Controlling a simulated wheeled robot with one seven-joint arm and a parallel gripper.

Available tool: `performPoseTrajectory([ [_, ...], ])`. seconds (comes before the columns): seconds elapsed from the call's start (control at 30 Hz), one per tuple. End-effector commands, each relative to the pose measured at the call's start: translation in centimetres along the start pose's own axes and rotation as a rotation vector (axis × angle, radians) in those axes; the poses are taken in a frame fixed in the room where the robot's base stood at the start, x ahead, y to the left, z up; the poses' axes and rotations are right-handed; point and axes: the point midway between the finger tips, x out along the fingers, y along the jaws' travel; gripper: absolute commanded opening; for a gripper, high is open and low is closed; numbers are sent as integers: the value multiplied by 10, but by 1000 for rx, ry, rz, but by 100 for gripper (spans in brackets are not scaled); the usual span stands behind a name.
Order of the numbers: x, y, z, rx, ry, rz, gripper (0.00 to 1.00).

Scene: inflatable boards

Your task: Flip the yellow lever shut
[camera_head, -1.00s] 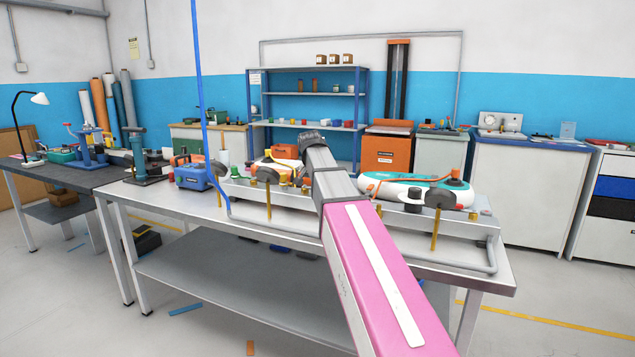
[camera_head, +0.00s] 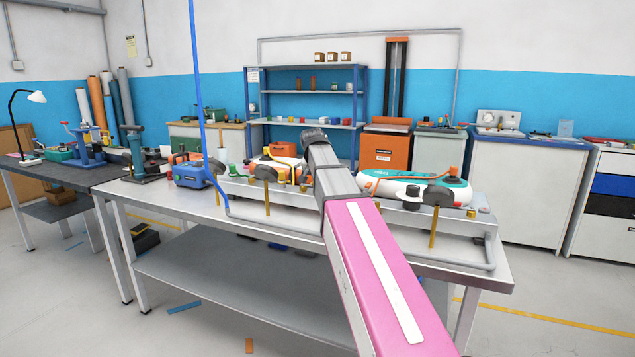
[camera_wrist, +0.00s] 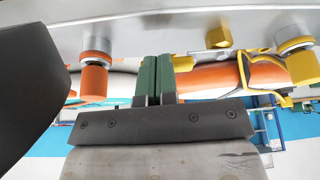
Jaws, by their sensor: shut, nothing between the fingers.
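My gripper (camera_wrist: 155,78) is shut and empty, its two green fingers together in the wrist view. A bent yellow part that looks like the lever (camera_wrist: 246,74) is right of the fingers in that view, apart from them, beside an orange tube. A yellow knob (camera_wrist: 300,66) stands at the far right and an orange knob (camera_wrist: 95,80) to the left, both on the metal rail.
The metal rail (camera_wrist: 150,22) crosses the top of the wrist view close to the fingers. In the head view, a white and teal inflatable board (camera_head: 400,186) lies right of my arm on the bench (camera_head: 180,205). A blue toolbox (camera_head: 190,175) stands at left.

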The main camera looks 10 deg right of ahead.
Motion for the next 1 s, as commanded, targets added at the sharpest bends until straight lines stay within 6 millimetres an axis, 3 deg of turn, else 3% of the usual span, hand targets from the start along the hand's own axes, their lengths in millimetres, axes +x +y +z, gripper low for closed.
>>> performPoseTrajectory([
  [1.0,21,3,-52,-60,0,-24,0],
])
